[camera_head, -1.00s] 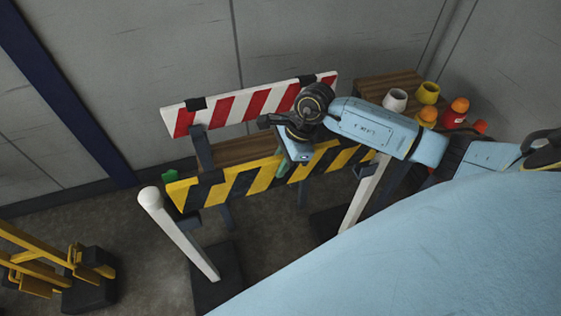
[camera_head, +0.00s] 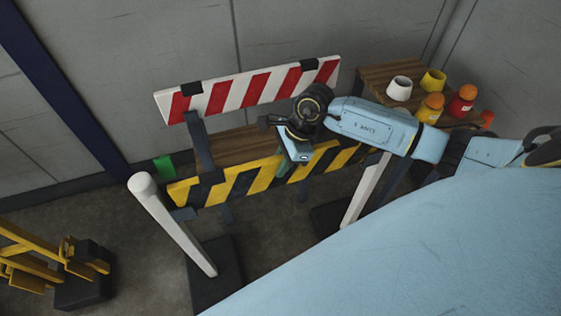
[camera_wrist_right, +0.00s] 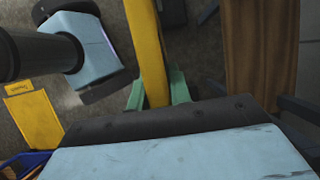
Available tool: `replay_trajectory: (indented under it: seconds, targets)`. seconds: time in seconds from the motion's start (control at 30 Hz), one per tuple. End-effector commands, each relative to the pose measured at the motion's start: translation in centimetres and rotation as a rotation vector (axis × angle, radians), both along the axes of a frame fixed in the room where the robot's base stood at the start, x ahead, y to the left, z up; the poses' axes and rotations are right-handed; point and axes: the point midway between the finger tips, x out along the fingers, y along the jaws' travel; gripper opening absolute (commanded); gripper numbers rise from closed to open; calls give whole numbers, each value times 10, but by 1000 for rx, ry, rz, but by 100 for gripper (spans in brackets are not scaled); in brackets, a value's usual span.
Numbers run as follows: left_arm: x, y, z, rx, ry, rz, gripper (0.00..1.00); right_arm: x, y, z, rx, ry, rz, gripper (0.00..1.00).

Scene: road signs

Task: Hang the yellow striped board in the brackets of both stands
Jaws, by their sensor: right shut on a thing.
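The yellow-and-black striped board (camera_head: 238,186) hangs level between the two white stands. My right gripper (camera_head: 285,170) is shut on it near its middle. In the right wrist view, the green fingers of my right gripper (camera_wrist_right: 156,88) clasp both sides of the board's yellow edge (camera_wrist_right: 147,45). The right stand (camera_head: 366,190) stands near the board's right end, and my arm partly covers that area. Whether the board touches either bracket cannot be told. My left gripper is not in view.
A red-and-white striped board (camera_head: 247,91) hangs behind, near the wall. A wooden shelf (camera_head: 385,75) at the right holds cups and orange-capped jars. Yellow frames (camera_head: 45,255) stand at the lower left. Dark base plates lie under the stands.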

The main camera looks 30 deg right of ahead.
Motion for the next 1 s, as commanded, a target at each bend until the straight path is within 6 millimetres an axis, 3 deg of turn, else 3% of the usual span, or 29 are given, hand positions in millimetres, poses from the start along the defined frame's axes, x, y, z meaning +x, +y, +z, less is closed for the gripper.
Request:
replay_trajectory:
  seconds: [0.97, 1.0]
  targets:
    - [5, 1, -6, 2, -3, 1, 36, 1, 0, -6, 1, -4, -1, 0]
    - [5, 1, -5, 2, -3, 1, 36, 1, 0, -6, 1, -4, -1, 25]
